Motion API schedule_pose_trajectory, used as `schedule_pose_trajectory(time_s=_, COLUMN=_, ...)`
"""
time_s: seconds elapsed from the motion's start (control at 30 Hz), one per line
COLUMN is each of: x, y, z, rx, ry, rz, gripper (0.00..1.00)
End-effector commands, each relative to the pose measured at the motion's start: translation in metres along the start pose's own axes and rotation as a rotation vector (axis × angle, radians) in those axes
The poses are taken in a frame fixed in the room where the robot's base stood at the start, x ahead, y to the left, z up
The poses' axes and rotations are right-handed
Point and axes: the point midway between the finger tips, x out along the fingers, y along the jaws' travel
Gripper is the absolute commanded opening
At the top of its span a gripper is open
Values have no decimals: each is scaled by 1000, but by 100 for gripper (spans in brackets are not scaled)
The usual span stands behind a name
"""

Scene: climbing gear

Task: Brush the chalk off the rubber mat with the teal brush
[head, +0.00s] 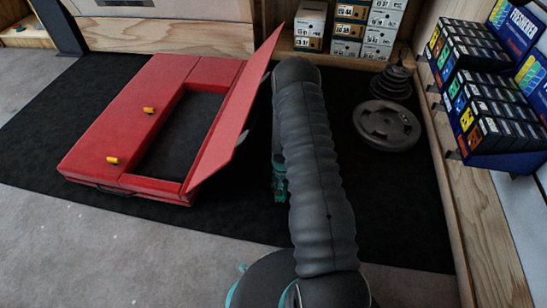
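A black rubber mat (400,205) covers much of the floor. I can make out no clear chalk patch on its visible part. My dark, ribbed arm reaches across the middle of the view and hides a strip of the mat. A small teal piece shows beside the arm at its left; I cannot tell whether it is the brush or part of my arm. No brush can be made out for certain. My gripper is not visible; the arm or the raised red flap may hide it.
A red case (125,115) with yellow knobs and a raised flap (235,115) stands on the mat at left. Dark weight plates (387,125) lie at right. Shoe boxes (348,27) stand at the back, and a blue display rack (490,110) is at right. The front right mat is clear.

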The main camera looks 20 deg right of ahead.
Motion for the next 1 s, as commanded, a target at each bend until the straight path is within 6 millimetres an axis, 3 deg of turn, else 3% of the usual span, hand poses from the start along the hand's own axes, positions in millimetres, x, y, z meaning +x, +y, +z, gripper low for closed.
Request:
schedule_pose_trajectory(time_s=0.03, x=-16, y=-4, z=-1, rx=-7, ry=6, rz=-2, gripper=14)
schedule_pose_trajectory(time_s=0.2, x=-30, y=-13, z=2, rx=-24, ry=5, rz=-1, gripper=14)
schedule_pose_trajectory(time_s=0.6, x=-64, y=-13, z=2, rx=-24, ry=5, rz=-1, gripper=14)
schedule_pose_trajectory(time_s=1.0, x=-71, y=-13, z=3, rx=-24, ry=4, rz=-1, gripper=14)
